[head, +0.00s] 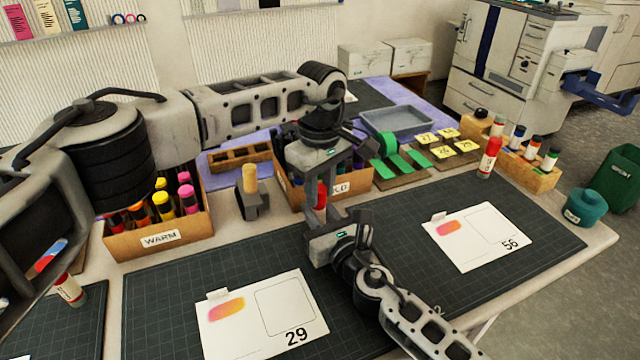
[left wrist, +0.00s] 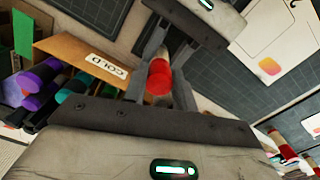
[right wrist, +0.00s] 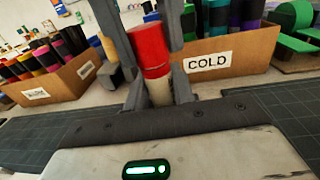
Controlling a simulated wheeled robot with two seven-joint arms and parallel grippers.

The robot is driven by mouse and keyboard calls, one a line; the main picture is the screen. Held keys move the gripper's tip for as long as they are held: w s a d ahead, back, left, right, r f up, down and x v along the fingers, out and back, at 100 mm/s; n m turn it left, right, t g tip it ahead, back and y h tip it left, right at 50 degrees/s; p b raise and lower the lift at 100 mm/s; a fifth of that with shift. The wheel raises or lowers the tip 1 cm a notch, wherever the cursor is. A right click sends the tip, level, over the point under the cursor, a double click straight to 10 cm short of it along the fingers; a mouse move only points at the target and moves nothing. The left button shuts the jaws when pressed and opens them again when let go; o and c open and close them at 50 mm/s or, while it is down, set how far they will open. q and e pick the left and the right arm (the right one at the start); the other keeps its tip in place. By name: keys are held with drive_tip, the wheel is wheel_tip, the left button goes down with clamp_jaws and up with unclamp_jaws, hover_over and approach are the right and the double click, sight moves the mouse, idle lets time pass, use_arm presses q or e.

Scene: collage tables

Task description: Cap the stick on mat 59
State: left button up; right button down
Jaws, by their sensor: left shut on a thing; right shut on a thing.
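A glue stick with a white body (right wrist: 160,92) and a red cap (right wrist: 150,50) is held upright between my two grippers, with the cap on top of or against the body. In the head view the cap shows as red (head: 321,194). My left gripper (head: 318,190) reaches down from above and is shut on the cap; its end also shows in the left wrist view (left wrist: 158,80). My right gripper (head: 322,222) is below it, shut on the body. Whether the cap is fully seated is hidden. Cards 29 (head: 265,332) and 56 (head: 482,252) lie on the dark mats; no 59 is readable.
A WARM box (head: 190,225) and a COLD box (right wrist: 255,45) of markers stand behind. Another stick (head: 68,290) is at the left mat; a red-capped one (head: 488,160) stands at the right. A teal jar (head: 586,207) is at the right edge.

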use_arm(q)
drive_tip(key=shift+f, duration=0.1)
drive_tip(key=o, duration=1)
wheel_tip(320, 180, up, 12)
use_arm(e)
drive_tip(key=c, duration=1.1)
unclamp_jaws()
